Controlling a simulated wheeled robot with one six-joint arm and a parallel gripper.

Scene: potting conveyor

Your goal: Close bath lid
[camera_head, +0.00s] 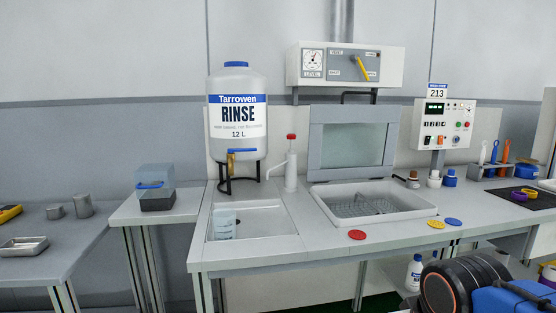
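The bath (405,212) is a white-rimmed basin set into the bench right of centre, with a wire basket (365,206) inside it. Its lid (313,160) has a grey frame and a pale translucent pane. The lid stands open, close to upright, along the back edge of the bath. A dark bar handle (357,93) shows at the lid's top edge, just under the white gauge box. My gripper is not in view, so its state does not show.
A gauge box (300,70) hangs above the lid. A white bottle with a red cap (291,165) stands left of it; small bottles (450,178) stand right. Red (357,235), yellow (436,224) and blue (453,222) discs lie before the bath. A sink (275,240) is left.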

